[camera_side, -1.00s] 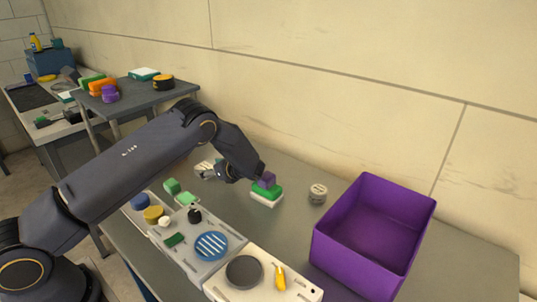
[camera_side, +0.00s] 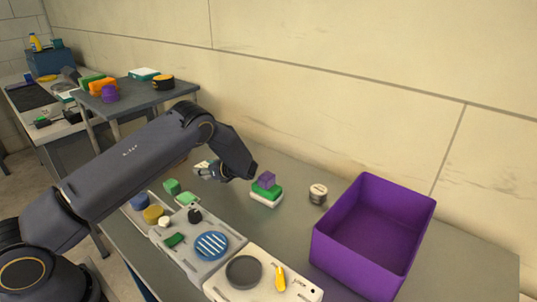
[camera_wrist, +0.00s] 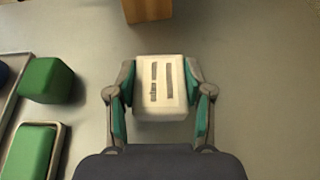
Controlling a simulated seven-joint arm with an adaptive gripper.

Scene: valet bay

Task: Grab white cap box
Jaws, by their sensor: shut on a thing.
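The white cap box (camera_wrist: 160,88) is a small white block with dark stripes on its top face. In the wrist view it sits between the two teal-padded fingers of my gripper (camera_wrist: 160,100), which touch its left and right sides. My gripper is shut on it. In the side view my gripper (camera_side: 210,172) is low over the grey table, and the white box (camera_side: 201,165) shows only partly behind the fingers. I cannot tell whether the box is off the table.
A purple block on a green-and-white block (camera_side: 266,192) stands to the right of my gripper. Beyond are a round grey-white container (camera_side: 318,194) and a large purple bin (camera_side: 332,240). A green cube (camera_wrist: 45,80) lies left; a brown block (camera_wrist: 147,10) lies ahead.

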